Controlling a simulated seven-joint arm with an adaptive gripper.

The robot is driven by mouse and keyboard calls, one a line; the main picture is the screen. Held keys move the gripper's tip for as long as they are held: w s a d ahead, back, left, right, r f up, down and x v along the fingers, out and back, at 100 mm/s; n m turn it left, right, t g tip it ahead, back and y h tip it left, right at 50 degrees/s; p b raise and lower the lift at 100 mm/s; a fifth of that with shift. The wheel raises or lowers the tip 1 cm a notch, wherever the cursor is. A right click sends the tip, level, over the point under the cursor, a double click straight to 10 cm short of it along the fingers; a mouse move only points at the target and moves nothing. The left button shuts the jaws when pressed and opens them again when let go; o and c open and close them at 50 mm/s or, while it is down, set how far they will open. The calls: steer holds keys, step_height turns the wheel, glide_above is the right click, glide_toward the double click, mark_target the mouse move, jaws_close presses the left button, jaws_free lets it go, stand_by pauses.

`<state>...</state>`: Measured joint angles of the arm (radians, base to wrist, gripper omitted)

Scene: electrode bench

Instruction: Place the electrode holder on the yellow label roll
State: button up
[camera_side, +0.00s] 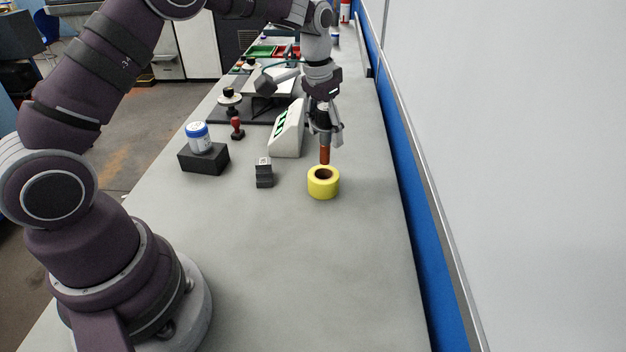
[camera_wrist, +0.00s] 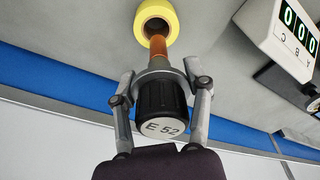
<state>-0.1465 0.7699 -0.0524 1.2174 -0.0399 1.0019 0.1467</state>
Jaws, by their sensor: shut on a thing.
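The yellow label roll (camera_side: 323,187) lies flat on the bench with its dark centre hole facing up. It also shows at the top of the wrist view (camera_wrist: 171,14). My gripper (camera_side: 325,138) is shut on the electrode holder. The holder has a black cap marked "E 52" (camera_wrist: 162,105) and an orange-brown shaft (camera_side: 325,155) pointing down. The holder looks upright, its shaft end just above or at the roll's hole. I cannot tell whether the tip has entered the hole or touches the roll.
A white meter with green digits (camera_side: 287,130) stands just behind and left of the roll. A small grey block (camera_side: 264,173) is left of it, and a black block (camera_side: 204,158) carries a white-and-blue jar (camera_side: 198,137). A red-handled stamp (camera_side: 237,128) stands farther back. The bench front is clear.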

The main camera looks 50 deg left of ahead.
mark_target(324, 144)
steer(key=shift+f, duration=1.55)
steer(key=shift+f, duration=0.1)
steer(key=o, duration=1.2)
steer(key=shift+o, duration=0.2)
